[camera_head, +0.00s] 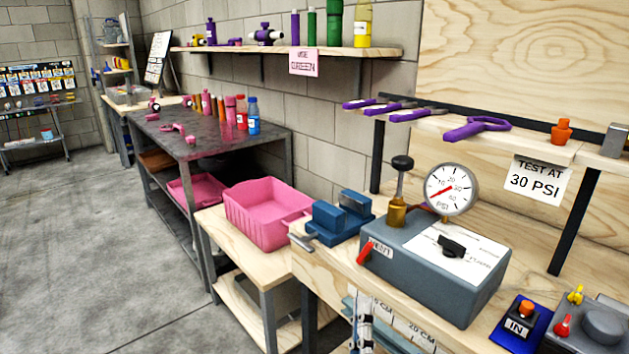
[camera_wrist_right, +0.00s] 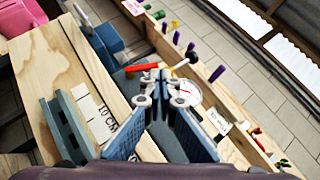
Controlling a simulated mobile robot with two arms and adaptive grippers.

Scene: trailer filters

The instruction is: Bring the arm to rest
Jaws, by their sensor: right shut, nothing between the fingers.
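My right gripper (camera_wrist_right: 161,88) is shut and empty in the right wrist view, its fingertips close together. In the head view a part of what looks like this gripper (camera_head: 362,325) shows at the bottom edge, beside the wooden bench front. The grey tester box (camera_head: 440,265) with its round gauge (camera_head: 451,190) stands on the bench beyond it. In the wrist view the fingers overlap the box and gauge, and I cannot tell the gap between them. My left gripper is in neither view.
A blue vise (camera_head: 340,215) and a pink bin (camera_head: 265,212) stand left of the tester. A ruler strip marked in CM (camera_head: 400,325) is below the bench edge. Purple tools (camera_head: 475,128) lie on the shelf above. The floor (camera_head: 80,240) at left is clear.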

